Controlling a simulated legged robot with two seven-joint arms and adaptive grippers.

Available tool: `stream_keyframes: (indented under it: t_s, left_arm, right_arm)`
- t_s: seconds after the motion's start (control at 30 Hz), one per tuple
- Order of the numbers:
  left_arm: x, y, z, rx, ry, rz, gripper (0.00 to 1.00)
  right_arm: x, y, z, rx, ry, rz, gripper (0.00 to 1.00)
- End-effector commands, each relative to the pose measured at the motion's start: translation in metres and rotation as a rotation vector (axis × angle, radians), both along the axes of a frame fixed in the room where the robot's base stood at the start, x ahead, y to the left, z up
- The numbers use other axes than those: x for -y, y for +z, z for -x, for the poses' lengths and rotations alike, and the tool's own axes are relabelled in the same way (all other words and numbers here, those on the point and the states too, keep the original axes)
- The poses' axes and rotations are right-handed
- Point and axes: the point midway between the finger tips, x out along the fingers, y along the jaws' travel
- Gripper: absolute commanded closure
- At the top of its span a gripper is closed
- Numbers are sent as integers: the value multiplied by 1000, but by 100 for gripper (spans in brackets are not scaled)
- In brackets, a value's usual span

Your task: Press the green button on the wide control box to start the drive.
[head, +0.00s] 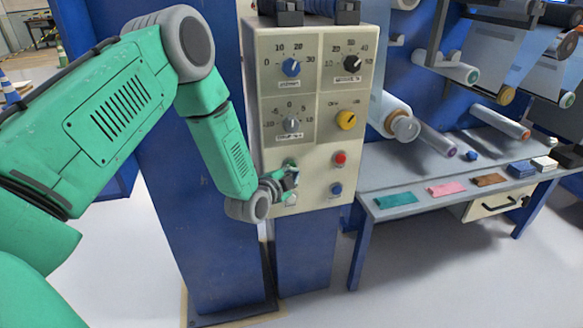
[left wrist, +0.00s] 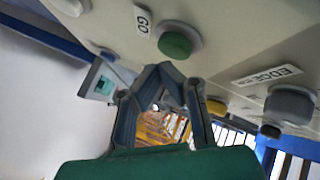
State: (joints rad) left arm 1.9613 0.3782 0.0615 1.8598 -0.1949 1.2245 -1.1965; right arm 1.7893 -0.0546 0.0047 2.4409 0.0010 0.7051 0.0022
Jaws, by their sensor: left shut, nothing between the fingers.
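The wide control box (head: 325,128) is a cream panel with knobs and buttons on a blue column. Its green button (head: 289,162) is low on the left side and partly hidden behind my left gripper (head: 291,175). In the left wrist view the green button (left wrist: 175,45) sits in a grey collar beside a GO label (left wrist: 142,20). My left gripper (left wrist: 165,72) is shut and empty, its fingertips close to the button and just below it in that view. I cannot tell whether they touch it. My right gripper is not in view.
A red button (head: 340,158) and a blue button (head: 336,189) are right of the gripper. A pale button (head: 291,200) is below it. A yellow knob (head: 346,120) and several dials are above. A bench (head: 400,206) with rollers and film pieces stands at right.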

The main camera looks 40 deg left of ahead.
Motion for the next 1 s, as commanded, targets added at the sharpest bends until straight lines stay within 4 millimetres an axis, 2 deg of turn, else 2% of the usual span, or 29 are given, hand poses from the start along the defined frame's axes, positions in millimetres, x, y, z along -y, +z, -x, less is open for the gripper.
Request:
stream_keyframes:
  t_s: [0.37, 0.8, 1.0]
  left_arm:
    - [3, 0, 2, 0, -1, 0, 100]
    - [35, 0, 29, -2, -3, 0, 100]
    - [39, 0, 34, 0, 0, 0, 100]
  right_arm:
    - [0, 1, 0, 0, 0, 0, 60]
    - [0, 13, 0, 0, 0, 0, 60]
    - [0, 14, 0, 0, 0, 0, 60]
